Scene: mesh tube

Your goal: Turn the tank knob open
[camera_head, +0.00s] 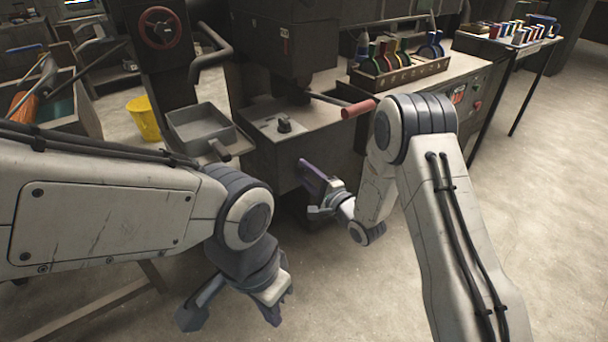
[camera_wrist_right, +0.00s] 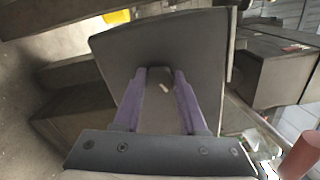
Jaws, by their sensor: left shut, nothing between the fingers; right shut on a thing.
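A black knob (camera_head: 284,124) stands on the light top plate of the dark machine box (camera_head: 265,160). I cannot tell whether it is the tank knob. My right gripper (camera_head: 305,166), with purple fingers, is low at the front of this box. In the right wrist view the fingers (camera_wrist_right: 160,73) are shut on a flat grey-brown piece (camera_wrist_right: 158,108) in front of a dark grey panel (camera_wrist_right: 200,50). What that piece belongs to is unclear.
A red-handled lever (camera_head: 358,108) juts out above my right wrist. A grey tray (camera_head: 200,128), a yellow bucket (camera_head: 143,118) and a red handwheel (camera_head: 160,27) are at the left. A rack of coloured tools (camera_head: 400,73) stands on the bench. The floor (camera_head: 555,190) at the right is clear.

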